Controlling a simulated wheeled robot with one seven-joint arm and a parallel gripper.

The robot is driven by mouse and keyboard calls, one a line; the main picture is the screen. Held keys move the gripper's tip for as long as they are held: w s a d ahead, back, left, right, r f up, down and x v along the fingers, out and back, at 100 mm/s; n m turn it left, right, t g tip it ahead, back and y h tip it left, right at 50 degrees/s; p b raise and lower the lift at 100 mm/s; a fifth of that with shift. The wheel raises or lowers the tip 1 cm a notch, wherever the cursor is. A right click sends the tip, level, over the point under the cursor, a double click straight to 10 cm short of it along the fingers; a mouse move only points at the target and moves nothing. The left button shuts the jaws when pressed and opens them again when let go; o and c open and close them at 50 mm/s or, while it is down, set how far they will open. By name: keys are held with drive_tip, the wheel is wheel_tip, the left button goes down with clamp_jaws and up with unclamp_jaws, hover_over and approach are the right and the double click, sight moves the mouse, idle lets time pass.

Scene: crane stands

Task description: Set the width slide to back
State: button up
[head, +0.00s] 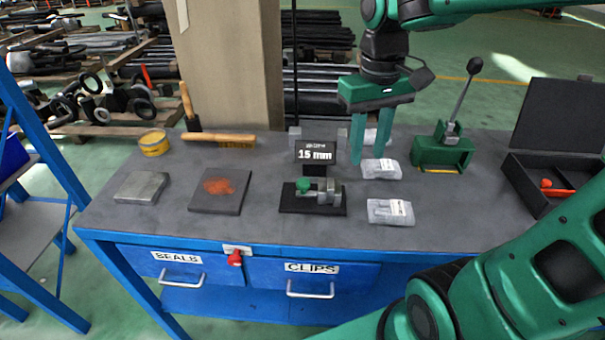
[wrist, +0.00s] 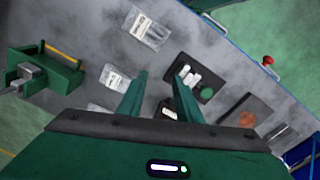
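A small fixture on a black base (head: 312,208) stands near the front middle of the bench, with a green knob (head: 304,184) at its left and grey metal blocks at its right. I take this to be the width slide. In the wrist view the green knob (wrist: 207,93) shows just right of the fingers. A black display (head: 315,153) behind the fixture reads "15 mm". My gripper (head: 369,157) points down, right of the display and behind the fixture. Its two fingers (wrist: 161,73) are apart, with nothing between them. It touches neither knob nor display.
Clear packets (head: 390,212) lie right of the fixture. A green lever press (head: 444,150) and an open black case (head: 548,200) stand farther right. A dark plate with orange powder (head: 220,188), a metal block (head: 141,187), a yellow tin (head: 154,143) and a hammer (head: 218,137) lie left.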

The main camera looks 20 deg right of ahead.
sight(303, 181)
drive_tip(key=w+a+r+n, duration=0.3)
drive_tip(key=w+a+n, duration=0.15)
drive_tip(key=a, duration=0.75)
drive_tip(key=f, duration=1.1)
drive_tip(key=shift+w+d, duration=0.2)
drive_tip(key=shift+w, duration=0.1)
clamp_jaws()
